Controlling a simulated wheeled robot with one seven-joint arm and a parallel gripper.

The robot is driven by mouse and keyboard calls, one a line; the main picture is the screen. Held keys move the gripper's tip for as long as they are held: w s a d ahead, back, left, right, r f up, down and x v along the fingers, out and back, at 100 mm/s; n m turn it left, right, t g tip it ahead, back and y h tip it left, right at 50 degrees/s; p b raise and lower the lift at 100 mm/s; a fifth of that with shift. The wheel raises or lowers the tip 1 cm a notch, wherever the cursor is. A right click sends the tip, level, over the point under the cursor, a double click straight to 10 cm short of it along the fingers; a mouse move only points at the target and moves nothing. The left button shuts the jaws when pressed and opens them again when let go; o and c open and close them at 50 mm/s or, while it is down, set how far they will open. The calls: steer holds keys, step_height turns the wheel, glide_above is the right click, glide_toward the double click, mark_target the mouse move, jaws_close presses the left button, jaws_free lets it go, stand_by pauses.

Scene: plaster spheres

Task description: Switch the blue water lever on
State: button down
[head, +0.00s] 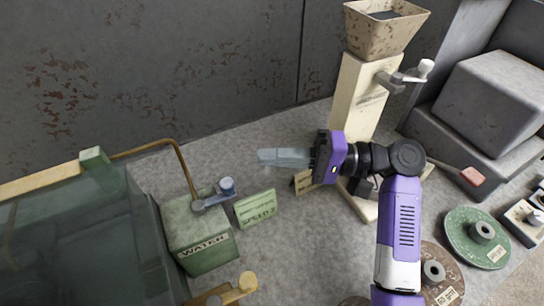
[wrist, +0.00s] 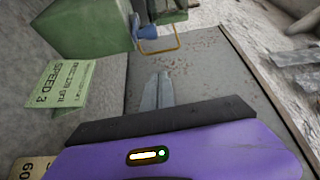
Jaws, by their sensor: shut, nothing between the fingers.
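The blue-knobbed water lever (head: 227,187) sits on top of a green box marked WATER (head: 205,240), at the left of the head view. Its arm runs from a pivot on the box to the knob at the right. In the wrist view the blue knob (wrist: 144,28) shows at the top, beside the green box (wrist: 85,27). My gripper (head: 262,157) is shut and empty, pointing left, to the upper right of the knob and apart from it. In the wrist view my gripper's fingers (wrist: 157,78) lie together below the knob.
A green SPEED 3 card (head: 256,208) stands right of the WATER box. A glass-walled tank (head: 75,240) is at the left, with a brown pipe (head: 178,150) arching over. A cream stand with a hopper (head: 360,95) is behind my arm.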

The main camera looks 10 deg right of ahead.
mark_target(213, 196)
steer(key=s+a+p, duration=0.2)
steer(key=a, duration=0.4)
steer(key=shift+s+a, duration=0.2)
steer(key=shift+a, duration=0.15)
steer(key=shift+t, duration=0.3)
